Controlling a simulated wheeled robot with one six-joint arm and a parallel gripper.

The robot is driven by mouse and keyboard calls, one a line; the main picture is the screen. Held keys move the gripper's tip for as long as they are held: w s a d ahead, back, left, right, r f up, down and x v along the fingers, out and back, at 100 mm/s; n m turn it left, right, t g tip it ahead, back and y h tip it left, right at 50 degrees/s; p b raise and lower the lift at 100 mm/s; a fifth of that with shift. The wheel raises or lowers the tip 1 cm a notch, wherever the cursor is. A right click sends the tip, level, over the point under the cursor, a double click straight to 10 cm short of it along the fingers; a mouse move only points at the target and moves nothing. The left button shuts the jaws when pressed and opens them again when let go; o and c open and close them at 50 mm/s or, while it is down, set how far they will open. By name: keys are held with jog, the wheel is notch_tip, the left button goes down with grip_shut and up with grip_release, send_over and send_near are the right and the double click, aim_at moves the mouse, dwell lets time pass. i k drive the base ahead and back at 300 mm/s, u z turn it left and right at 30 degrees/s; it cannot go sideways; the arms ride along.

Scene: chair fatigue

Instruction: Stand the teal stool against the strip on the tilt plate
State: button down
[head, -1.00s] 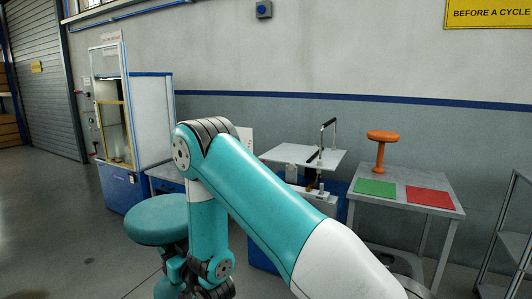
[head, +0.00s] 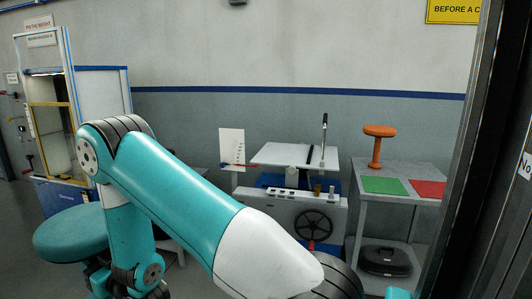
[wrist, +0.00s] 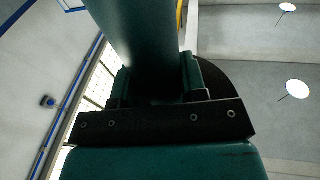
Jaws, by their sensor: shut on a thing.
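The teal stool (head: 72,232) is at the lower left of the head view, its round seat up and roughly level. My gripper (wrist: 156,84) is shut on the stool's stem (wrist: 140,35) in the wrist view, with a finger on either side. In the head view my arm hides the gripper and the lower stool. The white tilt plate (head: 275,154) is in the middle, on a grey machine with a handwheel. A dark strip (head: 309,155) lies across the plate, near an upright post (head: 323,135). The stool is apart from the plate, to its left and nearer.
Right of the machine stands a grey table (head: 405,170) with an orange stool (head: 377,145), a green mat (head: 383,185) and a red mat (head: 428,189). A black case (head: 385,258) sits on its lower shelf. A dark upright frame (head: 470,160) is close at right. A glazed cabinet (head: 50,110) stands left.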

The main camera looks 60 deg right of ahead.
aim_at(297, 154)
jog(key=z, duration=0.3)
jog(key=i, duration=0.95)
jog(key=z, duration=1.2)
jog(key=i, duration=0.65)
jog(key=z, duration=0.7)
